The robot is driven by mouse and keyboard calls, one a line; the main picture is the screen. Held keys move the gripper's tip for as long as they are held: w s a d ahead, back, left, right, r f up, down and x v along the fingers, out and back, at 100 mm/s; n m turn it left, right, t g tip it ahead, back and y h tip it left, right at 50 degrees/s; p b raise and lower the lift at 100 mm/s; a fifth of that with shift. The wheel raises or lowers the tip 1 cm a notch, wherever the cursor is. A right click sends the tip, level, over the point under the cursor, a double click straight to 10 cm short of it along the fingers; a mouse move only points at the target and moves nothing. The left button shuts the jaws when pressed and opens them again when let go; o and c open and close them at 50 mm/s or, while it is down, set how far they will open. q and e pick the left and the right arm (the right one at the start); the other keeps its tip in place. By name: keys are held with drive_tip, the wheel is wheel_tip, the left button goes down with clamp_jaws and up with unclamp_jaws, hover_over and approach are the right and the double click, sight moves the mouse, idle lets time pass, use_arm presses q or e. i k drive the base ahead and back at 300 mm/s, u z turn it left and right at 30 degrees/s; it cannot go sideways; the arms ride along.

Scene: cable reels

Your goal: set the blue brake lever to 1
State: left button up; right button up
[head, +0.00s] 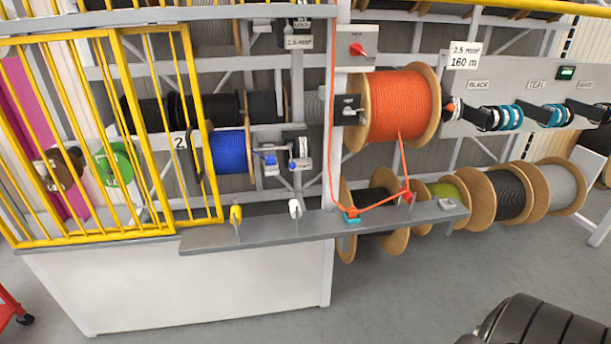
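A blue cable reel (230,152) hangs in the rack left of centre in the head view. Just to its right is a small bracket with a blue lever-like part (269,160). The part is small, and I cannot read its setting or any numbers beside it. A grey fitting with a dark plate (295,135) is right of that.
An open yellow barred gate (165,130) stands at the left, close to the blue reel. A grey ledge (270,229) runs in front, with yellow and white clips. An orange reel (400,104) hangs to the right, its cable running to the ledge.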

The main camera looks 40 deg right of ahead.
sight(292, 165)
drive_tip(key=z, duration=0.5)
drive_tip(key=i, duration=1)
drive_tip(key=u, duration=0.2)
